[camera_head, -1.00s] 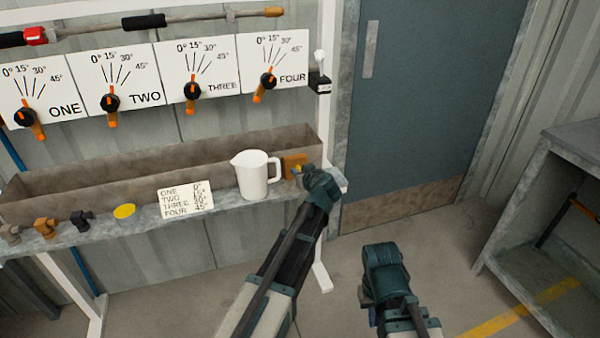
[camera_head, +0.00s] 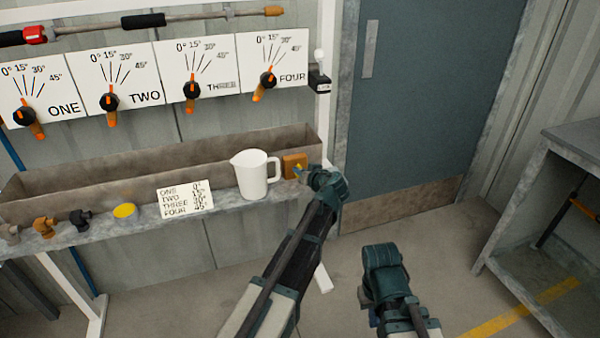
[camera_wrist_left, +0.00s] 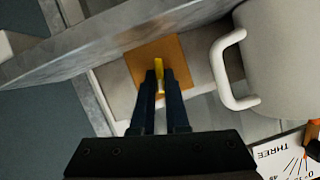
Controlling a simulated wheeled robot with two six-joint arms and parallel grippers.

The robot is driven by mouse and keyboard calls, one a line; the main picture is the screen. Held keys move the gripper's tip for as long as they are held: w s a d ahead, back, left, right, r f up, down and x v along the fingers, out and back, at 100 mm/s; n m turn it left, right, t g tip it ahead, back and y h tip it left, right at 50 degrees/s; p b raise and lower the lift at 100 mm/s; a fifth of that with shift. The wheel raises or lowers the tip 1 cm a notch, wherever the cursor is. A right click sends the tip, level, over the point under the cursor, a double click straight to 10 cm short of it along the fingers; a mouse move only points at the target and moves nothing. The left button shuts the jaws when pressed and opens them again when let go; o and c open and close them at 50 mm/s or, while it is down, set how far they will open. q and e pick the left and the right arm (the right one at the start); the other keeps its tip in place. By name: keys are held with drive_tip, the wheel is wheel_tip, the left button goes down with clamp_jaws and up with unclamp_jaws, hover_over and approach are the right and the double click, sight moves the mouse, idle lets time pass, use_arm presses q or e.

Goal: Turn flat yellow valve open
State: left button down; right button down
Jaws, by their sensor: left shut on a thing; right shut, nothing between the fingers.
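An orange block (camera_head: 292,160) sits at the right end of the shelf, right of the white jug; it shows as an orange square (camera_wrist_left: 180,56) in the left wrist view. A thin flat yellow valve handle (camera_wrist_left: 160,68) stands out from it; its yellow edge is only just visible in the head view. My left gripper (camera_wrist_left: 158,90) is shut on this yellow handle, its two dark fingers on either side of it. In the head view my left gripper (camera_head: 304,173) reaches in from the right of the block. My right gripper (camera_head: 367,302) is shut and empty, low over the floor.
The white jug (camera_head: 252,175) stands close beside the block, its handle toward it. A note card (camera_head: 186,199), a yellow disc (camera_head: 125,210) and several small fittings lie along the shelf. Four dial panels hang above.

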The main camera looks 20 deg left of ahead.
use_arm(q)
drive_tip(key=m, duration=0.1)
drive_tip(key=y+b, duration=0.1)
drive_tip(key=m, duration=0.1)
drive_tip(key=shift+w+d+f+m+g+y, duration=0.2)
drive_tip(key=shift+f+m+g+y, duration=0.1)
drive_tip(key=shift+g+y, duration=0.1)
drive_tip(key=m+y+b, duration=0.1)
drive_tip(key=m+b, duration=0.1)
drive_tip(key=shift+f+m, duration=0.1)
drive_tip(key=shift+m, duration=0.2)
drive_tip(key=m+y+b, duration=0.2)
drive_tip(key=m+b, duration=0.1)
drive_tip(key=shift+d+f+b, duration=0.1)
drive_tip(key=shift+f+b, duration=0.1)
drive_tip(key=shift+b, duration=0.1)
drive_tip(key=shift+m+y+b, duration=0.7)
drive_tip(key=shift+m+b, duration=0.45)
drive_tip(key=shift+m, duration=0.45)
drive_tip(key=shift+r, duration=0.1)
drive_tip(key=c, duration=0.9)
unclamp_jaws()
